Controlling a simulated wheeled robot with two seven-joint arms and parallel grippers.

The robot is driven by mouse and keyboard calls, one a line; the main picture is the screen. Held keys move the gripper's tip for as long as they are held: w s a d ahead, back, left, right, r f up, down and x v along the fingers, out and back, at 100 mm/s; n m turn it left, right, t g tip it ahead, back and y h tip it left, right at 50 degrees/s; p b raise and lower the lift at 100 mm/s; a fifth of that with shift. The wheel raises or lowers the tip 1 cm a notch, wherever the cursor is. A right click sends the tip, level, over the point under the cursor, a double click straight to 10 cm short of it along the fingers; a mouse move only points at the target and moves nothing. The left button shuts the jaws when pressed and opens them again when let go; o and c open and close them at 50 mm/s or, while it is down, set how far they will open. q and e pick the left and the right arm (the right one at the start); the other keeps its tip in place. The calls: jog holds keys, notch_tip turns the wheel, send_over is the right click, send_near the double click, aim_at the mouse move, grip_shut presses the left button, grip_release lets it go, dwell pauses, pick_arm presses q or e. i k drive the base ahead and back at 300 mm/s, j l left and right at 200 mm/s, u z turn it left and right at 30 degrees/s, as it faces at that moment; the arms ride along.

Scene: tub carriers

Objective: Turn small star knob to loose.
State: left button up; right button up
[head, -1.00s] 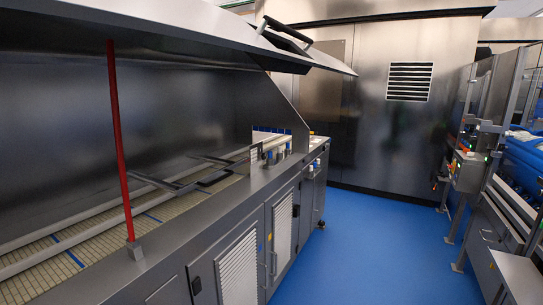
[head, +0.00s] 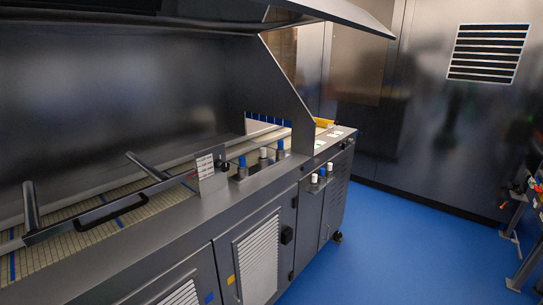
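A small dark knob-like part (head: 224,166) sits beside an upright plate with a printed label (head: 205,166), at the end of the guide rail over the conveyor. It is too small to tell whether it is the small star knob or how it is set. Neither of my grippers is in view.
The conveyor machine (head: 190,215) runs along the left under a raised hood (head: 340,12). Blue- and white-topped cylinders (head: 281,152) stand on its top, and several more (head: 314,181) are on its front. A black handle bar (head: 110,207) lies over the belt.

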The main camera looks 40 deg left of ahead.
aim_at(224, 167)
jog(key=i+u, duration=0.35)
jog(key=i+l+u, duration=0.35)
jog(key=i, duration=0.15)
jog(key=i+l+u, duration=0.3)
jog(key=i+j, duration=0.05)
jog(key=i, duration=0.05)
